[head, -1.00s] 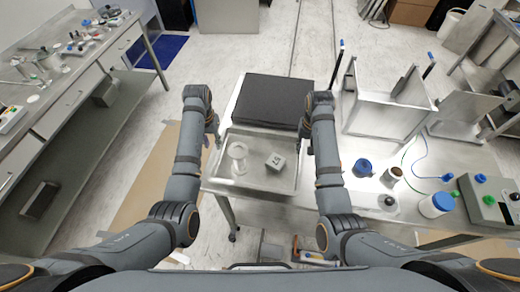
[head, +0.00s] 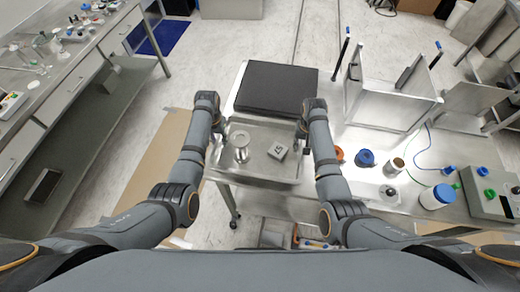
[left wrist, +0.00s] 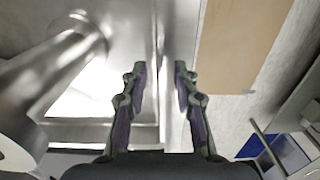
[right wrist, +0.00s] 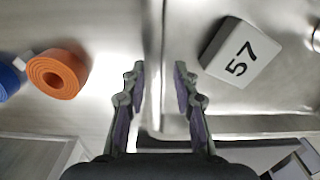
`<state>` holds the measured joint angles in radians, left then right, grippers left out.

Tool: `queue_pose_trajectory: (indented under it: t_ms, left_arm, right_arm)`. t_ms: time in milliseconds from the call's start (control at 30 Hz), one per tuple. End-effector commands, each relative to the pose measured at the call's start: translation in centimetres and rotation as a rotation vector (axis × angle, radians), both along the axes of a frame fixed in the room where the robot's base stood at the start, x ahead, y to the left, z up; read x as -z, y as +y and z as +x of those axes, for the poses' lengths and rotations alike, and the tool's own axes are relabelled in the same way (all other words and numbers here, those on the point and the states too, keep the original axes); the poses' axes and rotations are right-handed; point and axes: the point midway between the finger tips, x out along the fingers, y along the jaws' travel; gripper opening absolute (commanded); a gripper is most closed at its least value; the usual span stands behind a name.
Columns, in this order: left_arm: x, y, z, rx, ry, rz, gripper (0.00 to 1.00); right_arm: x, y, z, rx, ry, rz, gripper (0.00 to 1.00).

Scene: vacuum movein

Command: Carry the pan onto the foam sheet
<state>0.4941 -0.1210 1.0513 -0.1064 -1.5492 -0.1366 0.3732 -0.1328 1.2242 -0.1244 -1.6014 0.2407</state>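The pan (head: 262,178) is a shallow metal tray on the steel table. A metal flanged cylinder (head: 241,146) and a grey block marked 57 (head: 278,150) stand in it; the block also shows in the right wrist view (right wrist: 240,52). The foam sheet (head: 276,86) is a flat black slab just behind the pan. My left gripper (left wrist: 160,70) is open, with its fingers either side of the pan's left rim and gaps showing. My right gripper (right wrist: 160,70) is open in the same way at the right rim. In the head view both fingertips are partly hidden by my wrists.
An orange ring (head: 338,153), a blue-topped item (head: 365,158) and a white jar with a blue lid (head: 437,196) stand right of the pan. A metal frame (head: 395,100) stands at the back right. A side bench (head: 75,65) is at the left.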

Motion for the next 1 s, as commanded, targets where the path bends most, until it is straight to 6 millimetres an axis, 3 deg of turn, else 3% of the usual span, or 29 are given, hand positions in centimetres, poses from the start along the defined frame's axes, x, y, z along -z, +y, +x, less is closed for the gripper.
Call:
queue_pose_trajectory:
  t_ms: [133, 433, 667, 1000]
  left_arm:
    - [1.04, 0.0, -0.01, 0.0, 0.0, 0.0, 0.29]
    - [1.25, 0.01, 0.01, 0.0, -0.001, 0.0, 0.29]
    - [1.24, 0.0, 0.0, 0.0, -0.001, 0.0, 0.01]
    - [1.24, 0.0, 0.01, 0.0, -0.001, 0.0, 0.0]
  right_arm:
    - [1.03, -0.04, 0.02, 0.001, -0.001, 0.0, 0.29]
    - [1.26, -0.02, 0.04, 0.001, -0.002, 0.001, 0.29]
    - [1.25, -0.01, 0.03, 0.001, -0.002, 0.001, 0.01]
    - [1.25, -0.02, 0.02, 0.001, -0.002, 0.0, 0.0]
